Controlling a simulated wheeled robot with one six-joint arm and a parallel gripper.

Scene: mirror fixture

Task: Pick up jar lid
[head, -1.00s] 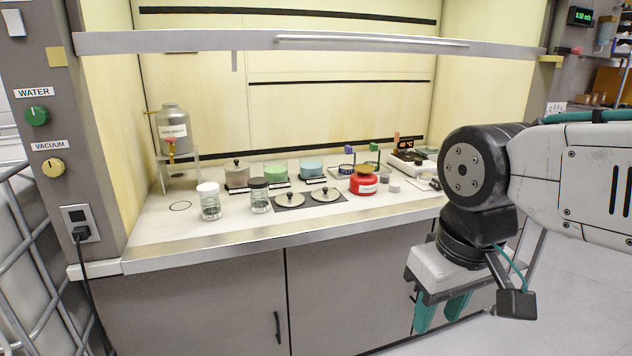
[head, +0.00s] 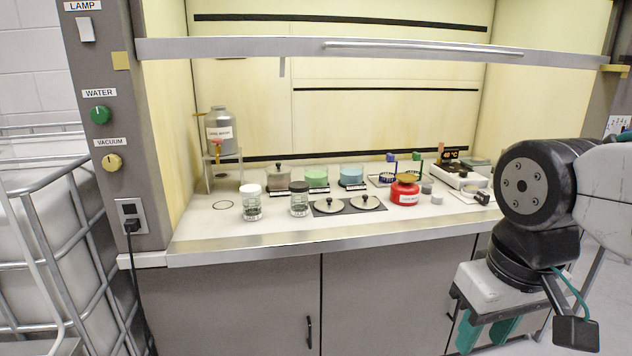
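Two round beige lids with dark knobs, the left one (head: 327,206) and the right one (head: 366,203), lie side by side on a dark mat (head: 347,209) on the hood's worktop. A grey jar (head: 278,178) behind them wears a similar knobbed lid. A green jar (head: 317,177) and a blue jar (head: 351,176) stand beside it, with no knobbed lid visible on them. My gripper (head: 486,336) hangs at the lower right, outside the hood and below the worktop's front edge. Its teal fingers are apart with nothing seen between them; the tips are near the frame's bottom.
Two glass jars, one white-capped (head: 251,203) and one black-capped (head: 299,199), stand left of the mat. A red container (head: 404,191) stands right of it. A raised sash bar (head: 380,48) crosses above. The worktop's front strip (head: 320,241) is clear.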

